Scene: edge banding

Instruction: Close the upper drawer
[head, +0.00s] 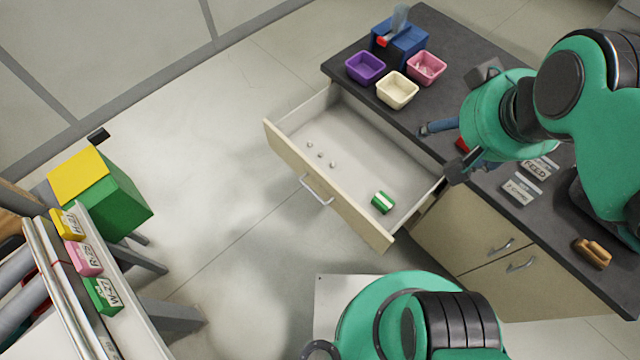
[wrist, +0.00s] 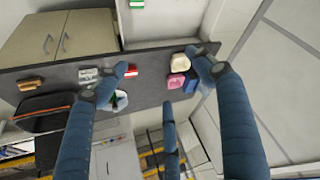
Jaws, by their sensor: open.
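The upper drawer (head: 285,155) of the cabinet under the dark counter is pulled well out in the head view. Its beige front has a silver bar handle (head: 316,190). A green-and-white item (head: 382,201) and several small pale bits (head: 320,156) lie inside. My gripper (head: 440,152) is open and empty, with its blue fingers spread above the counter's edge near the drawer's right rear, apart from the front and handle. In the wrist view the fingers (wrist: 163,72) spread over the counter, and part of the drawer (wrist: 180,22) shows at the top.
The counter (head: 450,60) holds purple (head: 365,67), cream (head: 397,90) and pink (head: 426,68) bins, a blue box (head: 402,42), labelled cards (head: 522,188) and a brown item (head: 592,253). A green box with a yellow top (head: 100,190) stands left. Floor before the drawer is clear.

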